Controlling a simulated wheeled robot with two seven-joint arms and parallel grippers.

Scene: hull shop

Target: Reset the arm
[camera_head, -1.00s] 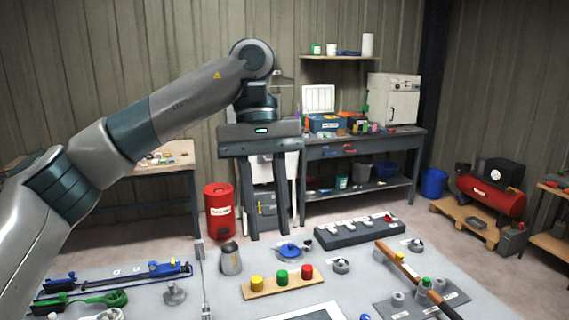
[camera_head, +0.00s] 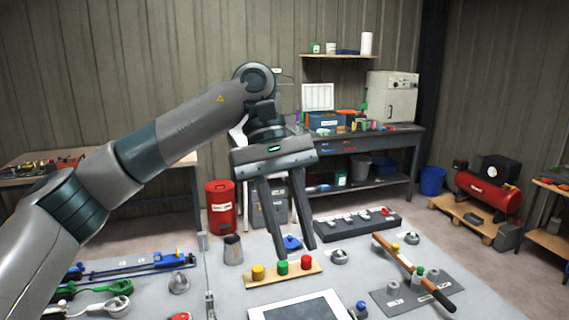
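My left arm (camera_head: 180,132) comes in from the left and reaches out over the grey worktable (camera_head: 225,280). My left gripper (camera_head: 296,252) hangs from it with its two long dark fingers pointing down and slightly right. The fingers are apart with nothing between them. They stand in front of the blue-topped piece (camera_head: 291,243) in the picture, behind the wooden strip (camera_head: 251,280) with yellow, green and red knobs. I cannot tell whether the fingertips touch anything. My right gripper is not in view.
A red bin (camera_head: 220,207) stands on the floor behind.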

